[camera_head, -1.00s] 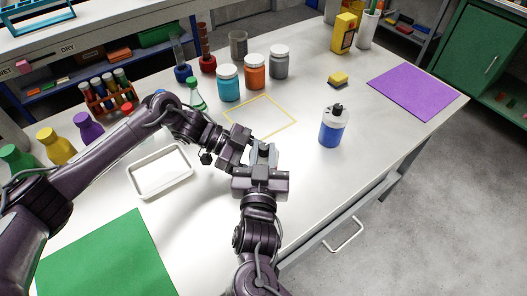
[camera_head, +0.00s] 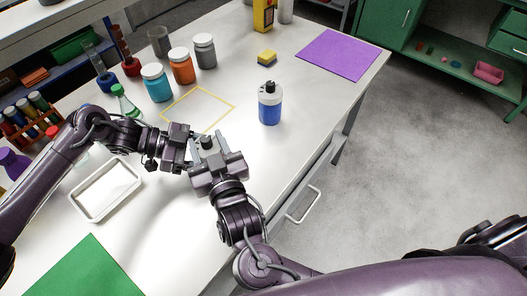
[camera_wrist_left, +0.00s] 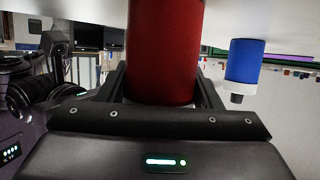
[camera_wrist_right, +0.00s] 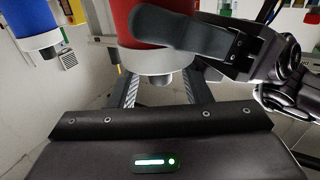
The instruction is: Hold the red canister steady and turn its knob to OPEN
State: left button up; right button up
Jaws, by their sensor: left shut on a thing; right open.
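The red canister (camera_wrist_left: 165,50) stands between the fingers of my left gripper (camera_head: 188,153), which is shut on its body. In the right wrist view the red body (camera_wrist_right: 143,12) shows above a pale grey top (camera_wrist_right: 155,62), with one dark left finger across it. A small dark knob (camera_head: 207,142) shows between the fingers in the head view; the grippers hide most of the canister there. My right gripper (camera_head: 213,150) is open, its fingers on either side of the knob, with no clear contact visible. No OPEN marking is readable.
A blue bottle (camera_head: 270,105) stands to the right of the grippers. A white tray (camera_head: 105,190) lies to the left. Behind are a yellow outline (camera_head: 232,103), teal (camera_head: 157,85), orange (camera_head: 182,68) and grey (camera_head: 205,52) jars, and a green flask (camera_head: 124,104).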

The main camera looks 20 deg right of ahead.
jog(key=n+g+y, duration=0.1)
jog(key=y, duration=0.1)
jog(key=n+y, duration=0.2)
jog(key=n+g+y, duration=0.1)
jog(key=n+y, duration=0.1)
jog(key=y, duration=0.1)
jog(key=shift+w+d+g, duration=0.2)
jog(key=shift+d+g, duration=0.1)
jog(key=shift+d, duration=0.1)
jog(key=n+g+y, duration=0.4)
jog(key=y, duration=0.1)
jog(key=shift+w+d+g, duration=0.2)
jog(key=shift+g, duration=0.2)
jog(key=shift+s+d+f+n+g, duration=0.1)
jog(key=shift+s+d+n+g, duration=0.1)
jog(key=shift+n+g, duration=0.15)
jog(key=v, duration=1.1)
jog(key=shift+d, duration=0.15)
jog(key=shift+s+f, duration=0.1)
jog(key=shift+f, duration=0.05)
pick_arm(q)
jog(key=o, duration=1.1)
jog(key=shift+a, duration=0.1)
